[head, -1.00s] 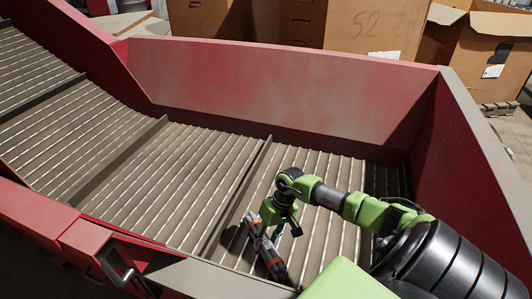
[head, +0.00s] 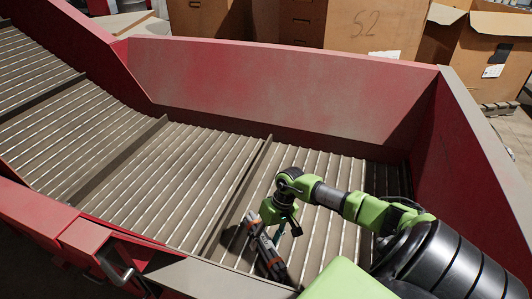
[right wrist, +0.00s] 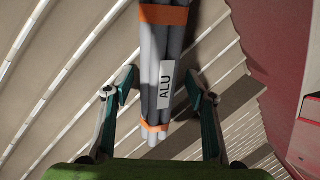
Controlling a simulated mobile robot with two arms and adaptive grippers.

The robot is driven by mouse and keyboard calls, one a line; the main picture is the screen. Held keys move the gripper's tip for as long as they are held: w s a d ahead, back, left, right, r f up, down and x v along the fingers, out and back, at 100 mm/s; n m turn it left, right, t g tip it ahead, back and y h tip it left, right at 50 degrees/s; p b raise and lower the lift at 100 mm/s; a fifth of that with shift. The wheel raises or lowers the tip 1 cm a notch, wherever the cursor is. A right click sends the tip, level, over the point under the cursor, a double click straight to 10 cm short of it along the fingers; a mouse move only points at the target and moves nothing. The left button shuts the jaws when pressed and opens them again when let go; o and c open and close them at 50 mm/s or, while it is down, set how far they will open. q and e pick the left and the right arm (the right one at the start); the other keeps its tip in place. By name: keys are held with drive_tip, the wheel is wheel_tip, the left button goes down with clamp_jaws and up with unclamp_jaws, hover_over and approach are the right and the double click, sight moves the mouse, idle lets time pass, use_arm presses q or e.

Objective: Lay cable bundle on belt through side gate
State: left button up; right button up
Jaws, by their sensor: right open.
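The cable bundle (head: 265,248), grey cables with orange bands, lies on the ribbed belt (head: 190,185) near the front edge. In the right wrist view the bundle (right wrist: 153,60) carries a white "ALU" label. My right gripper (head: 287,231) is open, low over the belt at the bundle. In the right wrist view the gripper (right wrist: 162,80) has one finger on each side of the bundle, with visible gaps. The near side wall has a metal handle (head: 122,272) at the lower left; I cannot tell which part is the gate. My left gripper is not in view.
A dark cross cleat (head: 238,195) runs just left of the bundle. A high red back wall (head: 270,85) and a red right wall (head: 465,150) bound the belt. The belt slopes up to the left and is clear. Cardboard boxes (head: 375,28) stand behind.

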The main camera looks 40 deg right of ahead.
sight(267, 239)
drive_tip(key=shift+r, duration=0.2)
drive_tip(key=p+v, duration=0.1)
drive_tip(key=v, duration=0.2)
drive_tip(key=shift+d+r, duration=0.15)
drive_tip(key=shift+d, duration=0.05)
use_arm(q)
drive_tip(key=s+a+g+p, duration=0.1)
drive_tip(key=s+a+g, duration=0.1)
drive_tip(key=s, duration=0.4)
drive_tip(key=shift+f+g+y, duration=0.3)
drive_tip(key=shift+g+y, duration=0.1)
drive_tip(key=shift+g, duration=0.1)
use_arm(e)
drive_tip(key=v, duration=0.8)
drive_tip(key=shift+r, duration=0.25)
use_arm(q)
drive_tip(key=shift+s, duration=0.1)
use_arm(e)
drive_tip(key=shift+s, duration=0.1)
